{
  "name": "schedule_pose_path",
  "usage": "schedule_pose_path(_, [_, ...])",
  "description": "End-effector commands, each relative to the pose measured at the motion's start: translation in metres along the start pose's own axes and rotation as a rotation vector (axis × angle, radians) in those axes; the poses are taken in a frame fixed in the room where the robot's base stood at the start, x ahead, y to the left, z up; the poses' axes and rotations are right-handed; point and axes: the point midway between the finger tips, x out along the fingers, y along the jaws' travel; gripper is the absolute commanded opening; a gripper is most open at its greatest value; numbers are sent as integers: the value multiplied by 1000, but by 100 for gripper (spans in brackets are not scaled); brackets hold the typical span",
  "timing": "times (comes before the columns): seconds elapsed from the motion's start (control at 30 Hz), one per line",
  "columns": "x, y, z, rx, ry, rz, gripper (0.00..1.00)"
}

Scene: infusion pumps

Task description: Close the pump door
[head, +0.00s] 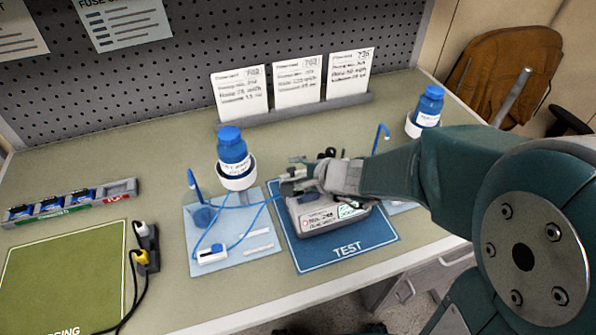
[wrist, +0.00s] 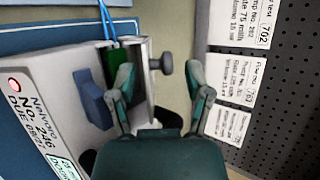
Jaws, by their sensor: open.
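The grey pump (head: 322,216) sits on the blue TEST mat (head: 345,255) in the head view, partly covered by my gripper (head: 292,180) and arm. In the wrist view the pump (wrist: 60,100) is at the left with its labels sideways. A slot with a green part (wrist: 119,66) shows on it, and blue tubing (wrist: 108,18) runs into that end. A pale panel, seemingly the door (wrist: 143,95), stands beside the slot with a dark round knob (wrist: 163,64). My gripper (wrist: 160,72) is open; the panel's edge and knob lie between its fingertips. Contact is unclear.
A blue-capped bottle (head: 233,150) stands in a holder left of the pump, above a pale tray (head: 208,263) with tubing. Another bottle (head: 428,107) stands at the back right. Prescription cards (head: 298,80) stand behind the pump. A green mat (head: 62,275) lies at the left.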

Motion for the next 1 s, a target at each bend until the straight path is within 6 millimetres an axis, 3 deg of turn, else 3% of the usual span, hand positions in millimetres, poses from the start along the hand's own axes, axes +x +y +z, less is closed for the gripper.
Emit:
schedule_pose_path(0.17, [-7, 0, 0, -2, 1, -2, 64])
schedule_pose_path(0.8, [-105, -1, -1, -2, 4, -4, 64])
schedule_pose_path(1.0, [-118, 0, 0, 0, 1, 1, 64])
